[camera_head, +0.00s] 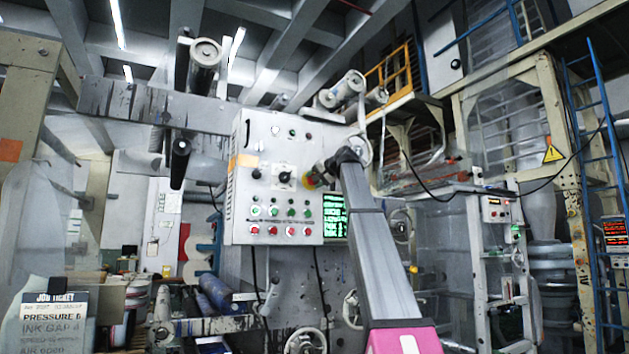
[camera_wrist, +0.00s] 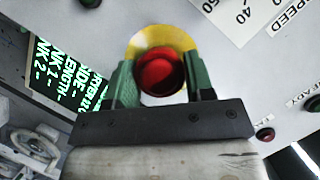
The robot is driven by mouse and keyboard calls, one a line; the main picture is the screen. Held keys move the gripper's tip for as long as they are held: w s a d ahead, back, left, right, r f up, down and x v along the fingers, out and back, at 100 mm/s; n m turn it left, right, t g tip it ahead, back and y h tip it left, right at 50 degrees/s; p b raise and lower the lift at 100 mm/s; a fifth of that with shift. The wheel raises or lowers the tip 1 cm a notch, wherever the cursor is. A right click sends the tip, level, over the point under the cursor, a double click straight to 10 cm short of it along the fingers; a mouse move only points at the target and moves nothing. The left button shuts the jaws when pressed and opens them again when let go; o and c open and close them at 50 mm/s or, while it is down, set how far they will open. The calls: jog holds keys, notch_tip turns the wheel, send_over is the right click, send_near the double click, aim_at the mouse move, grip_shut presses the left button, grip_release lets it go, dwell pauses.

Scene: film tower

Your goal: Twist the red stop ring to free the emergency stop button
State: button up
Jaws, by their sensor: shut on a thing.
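The red emergency stop button (camera_wrist: 160,74) sits on a round yellow backing (camera_wrist: 158,38) on the grey control panel. In the wrist view it is between the two green fingers of my gripper (camera_wrist: 160,82), which are shut on its sides. The red ring and the button cannot be told apart clearly. In the head view my gripper (camera_head: 318,176) is at the right part of the control panel (camera_head: 262,150). There the yellow backing (camera_head: 310,182) shows, and my wrist hides part of the button.
The panel carries rows of green buttons (camera_head: 273,211) and red buttons (camera_head: 273,231), and a black dial (camera_head: 284,177). A screen with green text (camera_head: 334,214) is just below my gripper. A job ticket board (camera_head: 53,318) stands at the lower left.

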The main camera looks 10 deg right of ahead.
jog(key=shift+m+y, duration=0.7)
jog(key=shift+m, duration=0.5)
jog(key=o, duration=0.9)
jog(key=v, duration=1.1)
jog(key=shift+f, duration=0.2)
